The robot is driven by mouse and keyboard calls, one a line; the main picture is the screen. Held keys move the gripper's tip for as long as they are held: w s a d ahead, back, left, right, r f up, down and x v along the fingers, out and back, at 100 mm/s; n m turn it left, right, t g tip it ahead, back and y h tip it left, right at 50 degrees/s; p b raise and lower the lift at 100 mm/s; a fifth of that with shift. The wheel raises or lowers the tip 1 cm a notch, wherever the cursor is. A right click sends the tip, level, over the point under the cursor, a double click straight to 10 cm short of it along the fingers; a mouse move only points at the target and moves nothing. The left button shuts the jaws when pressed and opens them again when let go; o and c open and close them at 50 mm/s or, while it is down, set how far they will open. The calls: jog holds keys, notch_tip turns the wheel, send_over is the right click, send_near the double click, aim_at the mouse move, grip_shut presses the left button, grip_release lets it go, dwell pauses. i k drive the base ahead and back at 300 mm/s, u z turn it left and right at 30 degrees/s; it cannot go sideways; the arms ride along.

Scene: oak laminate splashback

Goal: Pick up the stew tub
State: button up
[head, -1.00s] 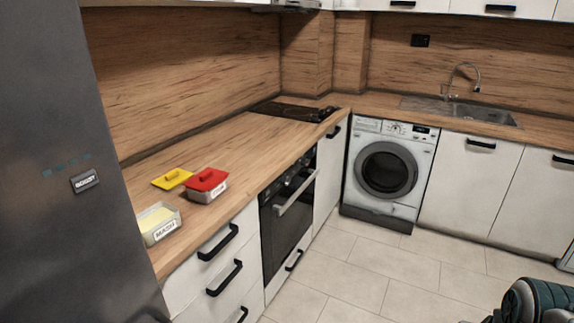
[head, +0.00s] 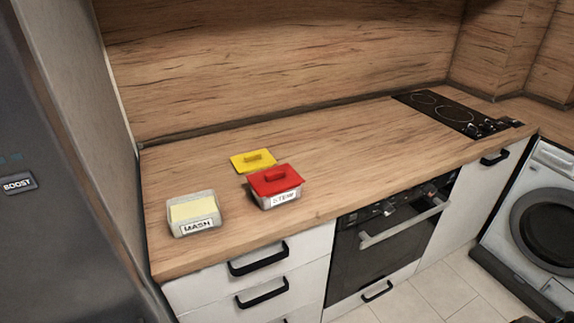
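The stew tub (head: 284,198) stands on the wooden counter in the head view. It is a small clear-grey tub with a white label reading STEW on its front. A red lid (head: 275,180) with a raised red handle covers its top. My gripper is not in view.
An open tub labelled MASH (head: 194,227), with pale yellow contents, stands to the left of the stew tub. A yellow lid (head: 253,161) lies behind the stew tub. The counter (head: 350,150) is clear to the right, up to the black hob (head: 455,113). A fridge (head: 40,200) stands at left.

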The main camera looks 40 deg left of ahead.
aim_at(264, 203)
jog(key=u, duration=0.8)
jog(key=i, duration=0.85)
jog(key=u, duration=0.75)
